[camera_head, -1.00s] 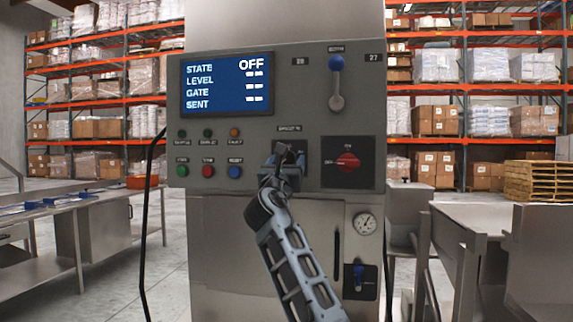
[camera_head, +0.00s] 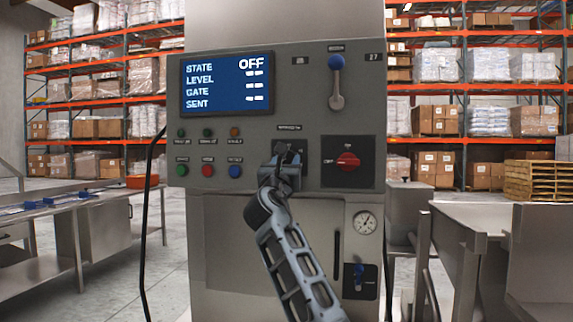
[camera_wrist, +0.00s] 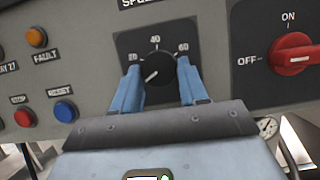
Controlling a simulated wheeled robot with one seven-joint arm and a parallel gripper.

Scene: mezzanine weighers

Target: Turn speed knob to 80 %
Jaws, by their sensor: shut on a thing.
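The black speed knob (camera_wrist: 160,70) sits on a dark square plate in the wrist view. Its scale shows 40 at the top and 60 at the upper right, with another number at the upper left partly hidden. The knob's white pointer line points to the lower left. My gripper (camera_wrist: 159,78) has its two blue fingers on either side of the knob, shut on it. In the head view my gripper (camera_head: 286,155) is at the panel and covers the knob. The screen (camera_head: 227,83) reads STATE OFF, with dashes for level, gate and sent.
A red rotary switch (camera_head: 348,162) is just right of the knob, pointing to OFF. A blue-tipped lever (camera_head: 336,75) is above. Green, red and blue buttons (camera_head: 208,170) and small lamps are to the left. A gauge (camera_head: 365,222) is at the lower right.

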